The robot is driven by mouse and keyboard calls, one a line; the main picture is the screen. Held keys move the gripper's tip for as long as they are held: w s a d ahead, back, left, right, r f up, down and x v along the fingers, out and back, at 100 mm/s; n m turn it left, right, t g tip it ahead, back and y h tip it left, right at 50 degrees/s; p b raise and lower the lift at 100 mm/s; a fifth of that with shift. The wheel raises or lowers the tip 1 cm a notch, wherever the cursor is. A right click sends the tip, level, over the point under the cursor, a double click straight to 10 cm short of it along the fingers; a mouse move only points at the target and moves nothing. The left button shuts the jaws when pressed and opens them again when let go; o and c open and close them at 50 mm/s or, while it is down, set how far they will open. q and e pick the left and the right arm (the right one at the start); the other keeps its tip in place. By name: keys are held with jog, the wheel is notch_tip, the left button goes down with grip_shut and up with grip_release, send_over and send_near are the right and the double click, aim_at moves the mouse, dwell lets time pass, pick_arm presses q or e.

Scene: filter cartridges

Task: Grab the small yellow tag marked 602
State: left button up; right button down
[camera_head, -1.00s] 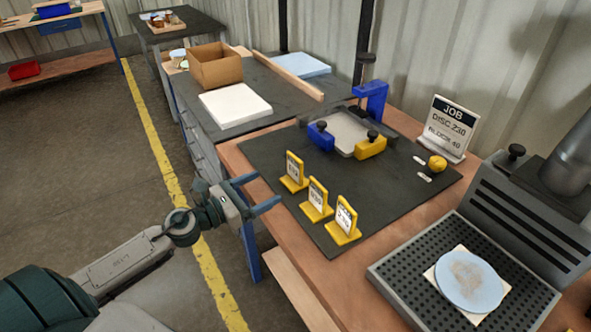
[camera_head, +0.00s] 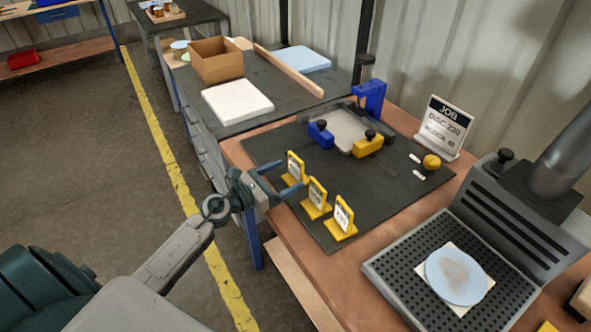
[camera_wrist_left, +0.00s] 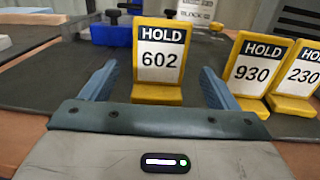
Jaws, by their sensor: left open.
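The small yellow tag marked 602 (camera_wrist_left: 158,62) stands upright on the dark mat, under the word HOLD. In the left wrist view it is centred between my left gripper's blue fingers (camera_wrist_left: 158,92), with a gap on each side. In the head view it is the farthest-left yellow tag (camera_head: 294,168). My left gripper (camera_head: 275,180) is open and empty, its fingertips at the tag. Tags marked 930 (camera_wrist_left: 251,70) and 230 (camera_wrist_left: 299,78) stand to its right; they also show in the head view as the middle tag (camera_head: 316,198) and the nearest tag (camera_head: 341,218). My right gripper is not seen.
Behind the tags are a grey plate with blue (camera_head: 320,134) and yellow (camera_head: 368,145) blocks, and a JOB sign (camera_head: 443,128). A perforated tray (camera_head: 385,268) with a blue disc (camera_head: 460,277) is at right.

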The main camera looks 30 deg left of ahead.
aim_at(296, 169)
pick_arm(q)
jog(key=shift+p+x, duration=0.3)
jog(key=shift+x, duration=1.1)
jog(key=shift+a, duration=0.1)
jog(key=c, duration=1.1)
